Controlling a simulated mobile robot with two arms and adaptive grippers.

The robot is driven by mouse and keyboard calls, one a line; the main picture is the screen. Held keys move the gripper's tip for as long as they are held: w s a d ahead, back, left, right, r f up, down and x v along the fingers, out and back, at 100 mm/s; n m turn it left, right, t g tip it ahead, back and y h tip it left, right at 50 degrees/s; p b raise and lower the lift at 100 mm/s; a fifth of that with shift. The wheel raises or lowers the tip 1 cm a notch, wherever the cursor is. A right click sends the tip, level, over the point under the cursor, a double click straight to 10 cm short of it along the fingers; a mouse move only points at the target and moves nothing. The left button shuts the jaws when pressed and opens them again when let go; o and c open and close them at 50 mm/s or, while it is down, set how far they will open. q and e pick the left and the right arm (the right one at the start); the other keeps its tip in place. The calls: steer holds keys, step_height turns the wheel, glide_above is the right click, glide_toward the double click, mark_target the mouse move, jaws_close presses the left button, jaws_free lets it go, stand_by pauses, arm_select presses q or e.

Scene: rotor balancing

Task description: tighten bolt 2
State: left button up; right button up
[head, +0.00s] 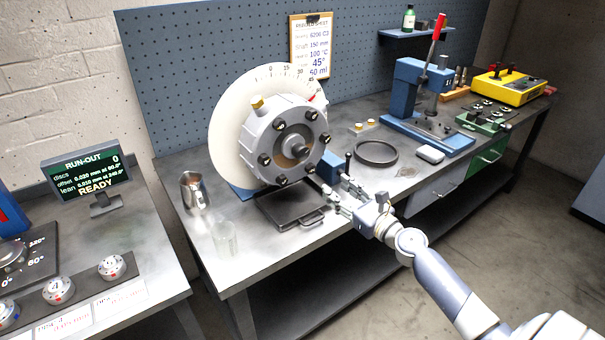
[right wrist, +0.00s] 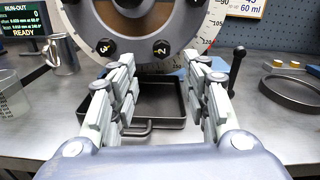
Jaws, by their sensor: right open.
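The grey rotor hub (head: 285,135) with several dark bolts around its face stands on the bench, in front of a white graduated disc (head: 228,125). In the right wrist view, bolt 2 (right wrist: 161,48), a dark head marked "2", sits on the lower part of the hub, with bolt 3 (right wrist: 105,46) to its left. My right gripper (head: 341,198) is open and empty, in front of and below the hub. In the right wrist view its fingers (right wrist: 160,80) are spread below bolt 2, apart from it. My left gripper is out of view.
A dark shallow tray (head: 290,208) lies below the hub. A metal jug (head: 193,190) and a glass beaker (head: 223,238) stand to the left. A dark ring (head: 376,153) and a blue press (head: 405,88) are to the right. The run-out display (head: 88,175) reads READY.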

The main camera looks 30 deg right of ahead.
mark_target(313, 169)
steer(key=w, duration=0.6)
steer(key=w+p, duration=0.1)
steer(key=w, duration=0.3)
steer(key=shift+w+a+f, duration=0.1)
steer(key=shift+a, duration=0.2)
jaws_close()
